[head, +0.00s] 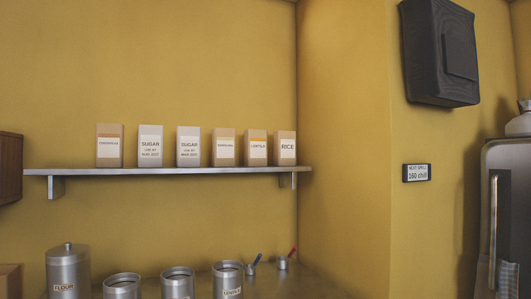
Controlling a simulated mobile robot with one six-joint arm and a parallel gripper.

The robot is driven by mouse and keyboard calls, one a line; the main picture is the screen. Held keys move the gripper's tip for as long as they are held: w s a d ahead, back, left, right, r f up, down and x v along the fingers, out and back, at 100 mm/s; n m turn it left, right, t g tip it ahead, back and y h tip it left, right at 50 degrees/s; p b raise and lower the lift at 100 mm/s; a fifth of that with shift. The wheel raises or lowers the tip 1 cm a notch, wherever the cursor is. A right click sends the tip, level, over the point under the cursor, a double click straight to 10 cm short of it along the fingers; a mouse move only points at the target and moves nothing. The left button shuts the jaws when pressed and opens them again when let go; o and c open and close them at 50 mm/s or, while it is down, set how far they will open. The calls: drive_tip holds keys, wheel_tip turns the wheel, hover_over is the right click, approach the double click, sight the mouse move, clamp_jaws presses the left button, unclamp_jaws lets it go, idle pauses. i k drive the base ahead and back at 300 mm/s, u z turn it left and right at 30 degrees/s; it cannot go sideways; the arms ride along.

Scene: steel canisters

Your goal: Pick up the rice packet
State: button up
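The rice packet (285,149) is a brown box-shaped packet with a white label reading RICE. It stands upright at the right end of a wall shelf (77,172), in the head view. The packet with the LENTILS label (256,149) stands close on its left. My gripper does not show in this view, so its place and state are hidden.
Two sugar packets (150,147) (188,148) and other brown packets (109,146) (224,148) share the shelf. Below are a lidded flour canister (68,268), several open canisters (177,283) and two small scoops (251,269) (283,263). A wall juts out right of the shelf.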

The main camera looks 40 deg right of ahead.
sight(284, 142)
drive_tip(key=z, duration=0.7)
drive_tip(key=k, duration=0.1)
drive_tip(key=u, duration=1.9)
drive_tip(key=k, duration=0.95)
drive_tip(key=z, duration=0.55)
drive_tip(key=k, duration=0.45)
drive_tip(key=z, duration=0.35)
drive_tip(key=i, duration=1.5)
drive_tip(key=u, duration=0.45)
